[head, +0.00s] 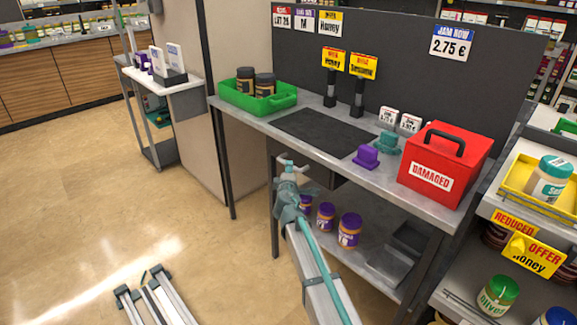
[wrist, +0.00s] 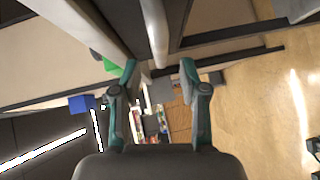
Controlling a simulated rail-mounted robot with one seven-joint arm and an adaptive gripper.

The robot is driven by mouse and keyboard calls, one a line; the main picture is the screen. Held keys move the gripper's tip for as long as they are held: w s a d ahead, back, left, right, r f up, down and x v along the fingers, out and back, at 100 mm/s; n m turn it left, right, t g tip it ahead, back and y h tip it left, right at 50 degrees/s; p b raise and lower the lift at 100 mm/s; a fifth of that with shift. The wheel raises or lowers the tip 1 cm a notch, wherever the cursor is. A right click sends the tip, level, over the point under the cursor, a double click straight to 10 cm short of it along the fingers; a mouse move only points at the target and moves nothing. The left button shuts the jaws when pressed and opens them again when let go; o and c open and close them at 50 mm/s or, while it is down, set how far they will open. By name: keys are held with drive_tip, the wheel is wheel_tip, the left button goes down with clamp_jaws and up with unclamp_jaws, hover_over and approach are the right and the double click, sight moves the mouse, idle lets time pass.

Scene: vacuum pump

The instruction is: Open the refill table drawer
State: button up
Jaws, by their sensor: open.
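The refill table (head: 335,118) has a grey metal top with a black mat on it. A dark drawer (head: 326,178) is just visible under its front edge; my gripper and arm hide part of it. I cannot make out its handle in the head view or whether it is fully shut. My gripper (head: 291,163) is at the front edge of the table, beside the drawer. In the wrist view my gripper (wrist: 159,68) is open, with teal fingers apart. A pale bar (wrist: 154,30) runs up between the fingertips; I cannot tell whether they touch it.
A green crate (head: 232,98) with two dark jars, a purple item (head: 366,156) and a red DAMAGED box (head: 442,165) stand on the table. Purple-lidded jars (head: 349,230) stand on the lower shelf. A stocked shelf (head: 525,215) is at the right. The left floor is mostly clear.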

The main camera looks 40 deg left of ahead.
drive_tip(key=x, duration=0.5)
drive_tip(key=shift+w+a, duration=0.1)
drive_tip(key=shift+w, duration=0.1)
clamp_jaws()
